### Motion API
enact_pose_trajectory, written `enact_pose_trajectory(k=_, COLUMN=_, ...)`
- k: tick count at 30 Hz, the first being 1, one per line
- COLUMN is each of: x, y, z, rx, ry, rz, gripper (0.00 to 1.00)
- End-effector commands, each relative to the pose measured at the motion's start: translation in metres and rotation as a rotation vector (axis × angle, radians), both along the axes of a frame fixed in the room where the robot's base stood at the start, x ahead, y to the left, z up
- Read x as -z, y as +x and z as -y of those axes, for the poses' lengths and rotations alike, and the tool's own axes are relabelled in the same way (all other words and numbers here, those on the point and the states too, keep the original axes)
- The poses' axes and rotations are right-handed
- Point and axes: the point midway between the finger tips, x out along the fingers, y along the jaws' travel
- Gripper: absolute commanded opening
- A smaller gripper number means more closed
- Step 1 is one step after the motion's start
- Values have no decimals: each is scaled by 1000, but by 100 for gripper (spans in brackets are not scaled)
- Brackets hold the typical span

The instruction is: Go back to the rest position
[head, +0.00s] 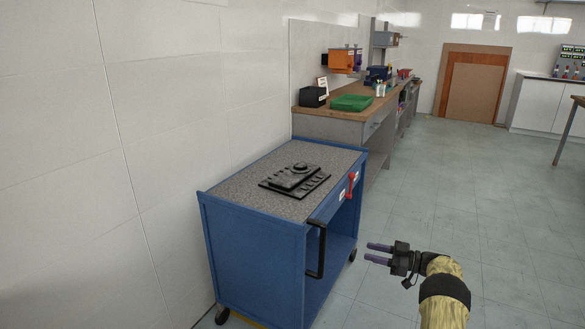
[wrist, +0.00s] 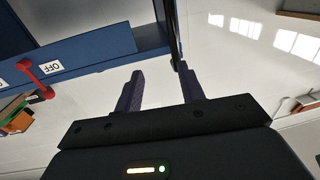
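My gripper (head: 379,254) is out over the floor to the right of the blue cart (head: 258,262) in the head view. Its two purple fingers point left toward the cart and stand apart, with nothing between them. In the wrist view the fingers of my gripper (wrist: 158,90) are also spread and empty. The blue cart shows there too (wrist: 95,50), beyond the fingers. I see a gap between the gripper and the cart's black handle (head: 317,250) in the head view.
A black device (head: 295,178) lies on the cart's speckled top. A red lever (head: 351,186) sits on the cart's side. A workbench (head: 335,122) with a green tray (head: 351,103) stands behind. Tiled floor (head: 455,180) is free to the right. A white wall (head: 90,170) borders the left.

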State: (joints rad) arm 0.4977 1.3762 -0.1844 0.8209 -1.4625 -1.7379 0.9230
Motion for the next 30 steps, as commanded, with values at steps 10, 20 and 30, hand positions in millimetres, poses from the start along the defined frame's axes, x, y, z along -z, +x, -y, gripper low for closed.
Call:
enact_pose_trajectory(k=10, x=-98, y=71, z=-18, rx=492, ry=-54, rz=71, gripper=39)
enact_pose_trajectory(k=20, x=-141, y=53, z=-34, rx=904, ry=-169, rz=-108, gripper=39)
enact_pose_trajectory(k=30, x=-120, y=-69, z=-78, rx=1111, ry=-373, rz=-514, gripper=39)
